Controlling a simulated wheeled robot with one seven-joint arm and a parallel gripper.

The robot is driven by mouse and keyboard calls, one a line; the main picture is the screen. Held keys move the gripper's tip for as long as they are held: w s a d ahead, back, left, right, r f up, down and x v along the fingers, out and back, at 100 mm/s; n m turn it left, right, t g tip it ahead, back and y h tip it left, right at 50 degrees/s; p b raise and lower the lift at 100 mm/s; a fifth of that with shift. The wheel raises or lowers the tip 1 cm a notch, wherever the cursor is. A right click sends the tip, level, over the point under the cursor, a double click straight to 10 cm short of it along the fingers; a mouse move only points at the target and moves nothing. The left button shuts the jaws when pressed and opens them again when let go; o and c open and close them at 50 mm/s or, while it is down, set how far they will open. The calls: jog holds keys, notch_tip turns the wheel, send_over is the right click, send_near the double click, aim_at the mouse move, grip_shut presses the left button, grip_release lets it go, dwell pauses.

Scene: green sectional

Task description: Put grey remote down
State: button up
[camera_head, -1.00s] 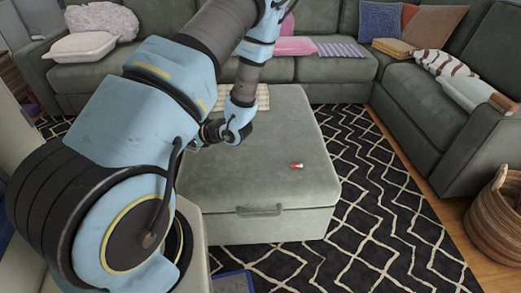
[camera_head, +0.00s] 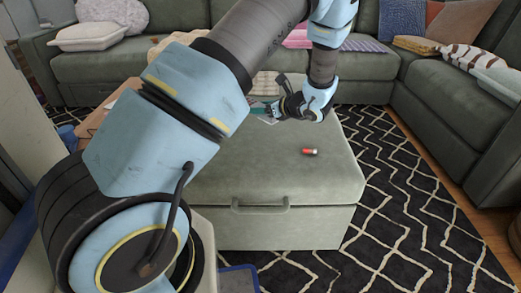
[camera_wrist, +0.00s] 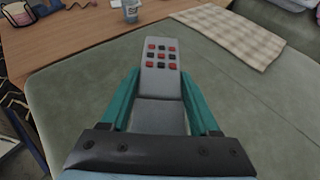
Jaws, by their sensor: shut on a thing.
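My gripper (camera_wrist: 160,105) is shut on the grey remote (camera_wrist: 160,85), which shows red and black buttons at its far end. The teal fingers lie along both sides of the remote in the wrist view. In the head view my gripper (camera_head: 266,107) is over the far part of the green ottoman (camera_head: 215,180). The remote is small and partly hidden by the gripper there. I cannot tell how high it is above the ottoman top.
A small red and white object (camera_head: 310,152) lies on the ottoman. A checkered cloth (camera_wrist: 232,33) lies on its far part. A wooden table (camera_wrist: 90,38) with a cup (camera_wrist: 131,10) stands beyond it. The green sectional (camera_head: 365,75) and a patterned rug (camera_head: 400,215) surround the ottoman.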

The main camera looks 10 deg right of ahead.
aim_at(261, 138)
jog(key=shift+d+f, duration=0.25)
jog(key=shift+d, duration=0.1)
notch_tip(261, 138, down, 10)
jog(key=shift+r+b, duration=0.1)
jog(key=shift+b, duration=1.05)
jog(key=shift+d, duration=0.1)
jog(key=o, duration=1.5)
jog(key=shift+c, duration=0.2)
